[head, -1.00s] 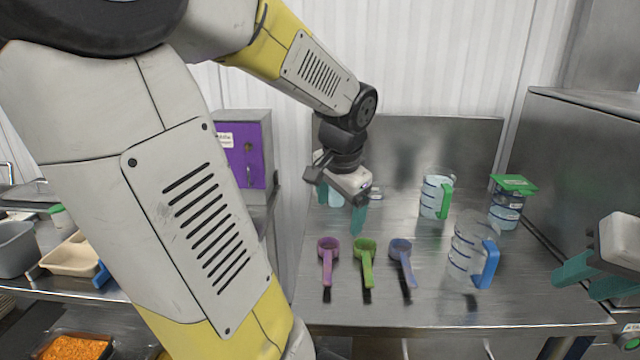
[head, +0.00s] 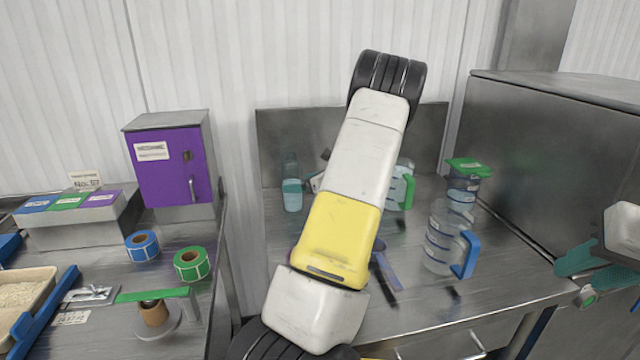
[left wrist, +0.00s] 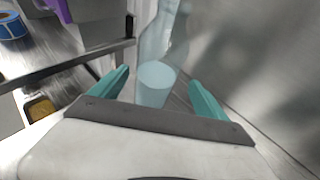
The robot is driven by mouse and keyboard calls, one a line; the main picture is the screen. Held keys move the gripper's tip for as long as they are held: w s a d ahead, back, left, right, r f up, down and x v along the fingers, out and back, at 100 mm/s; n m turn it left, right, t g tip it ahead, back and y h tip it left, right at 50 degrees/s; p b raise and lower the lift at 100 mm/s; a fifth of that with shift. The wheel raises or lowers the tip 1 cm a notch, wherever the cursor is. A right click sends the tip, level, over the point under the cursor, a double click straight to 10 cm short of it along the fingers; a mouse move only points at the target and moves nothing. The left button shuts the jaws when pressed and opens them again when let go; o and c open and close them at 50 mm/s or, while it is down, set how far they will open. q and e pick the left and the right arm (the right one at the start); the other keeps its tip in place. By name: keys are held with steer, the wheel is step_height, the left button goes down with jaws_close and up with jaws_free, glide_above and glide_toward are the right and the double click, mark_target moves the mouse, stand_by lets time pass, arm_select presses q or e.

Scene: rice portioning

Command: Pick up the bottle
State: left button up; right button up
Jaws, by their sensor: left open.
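The bottle (head: 291,188) is clear with pale blue liquid and stands upright at the back left of the steel table. In the left wrist view the bottle (left wrist: 157,82) is between and just beyond the teal fingertips of my left gripper (left wrist: 160,79). Those fingers are spread, with visible gaps on both sides of the bottle. In the head view my left arm hides most of that gripper, just right of the bottle. My right gripper (head: 589,272) is at the right edge, away from the bottle, with its teal fingers apart and nothing seen between them.
Clear jugs with a blue handle (head: 440,240) and a green handle (head: 402,188) and a green-lidded container (head: 464,190) stand to the right. A blue-grey scoop (head: 386,268) shows beside my arm. The purple-door box (head: 172,168) and tape rolls (head: 192,264) are on the left counter.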

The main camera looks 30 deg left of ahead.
mark_target(287, 182)
arm_select(q)
steer(key=x, duration=0.6)
steer(key=shift+s+a, duration=0.2)
steer(key=shift+a, duration=0.2)
jaws_close()
steer(key=shift+r, duration=0.15)
